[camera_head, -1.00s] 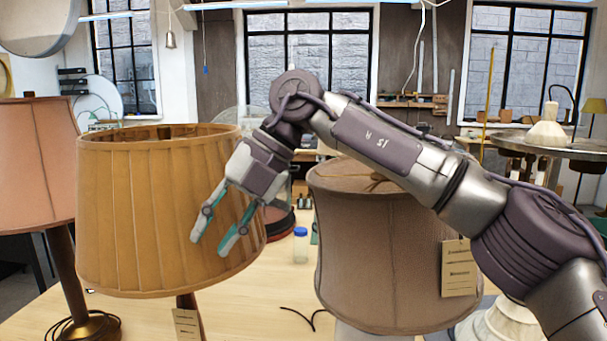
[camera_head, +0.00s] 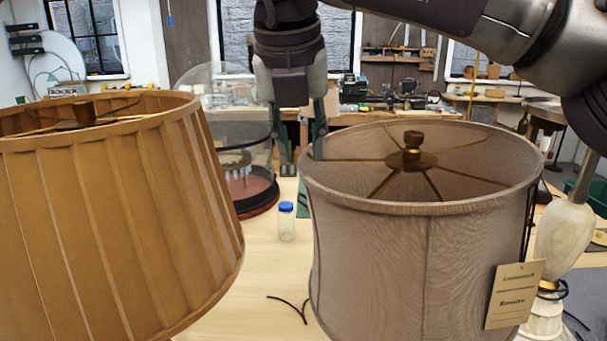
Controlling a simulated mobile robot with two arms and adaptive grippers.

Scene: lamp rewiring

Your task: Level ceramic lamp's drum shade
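The greyish-brown drum shade (camera_head: 375,260) stands right of centre, its open top showing a wire spider and a brass finial (camera_head: 412,150). My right gripper (camera_head: 303,162) points down at the shade's upper left rim. Its fingers are open, one left of the shade, the other overlapping the rim in the picture. I cannot tell whether it touches. My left gripper is not in view.
A large ochre pleated shade (camera_head: 110,225) fills the left. Between the shades are a blue-capped jar (camera_head: 287,222), a black wire (camera_head: 290,305) and a glass dome on a dark red base (camera_head: 255,196). A pale lamp base (camera_head: 563,240) stands at right. Bare tabletop (camera_head: 250,260) shows between the shades.

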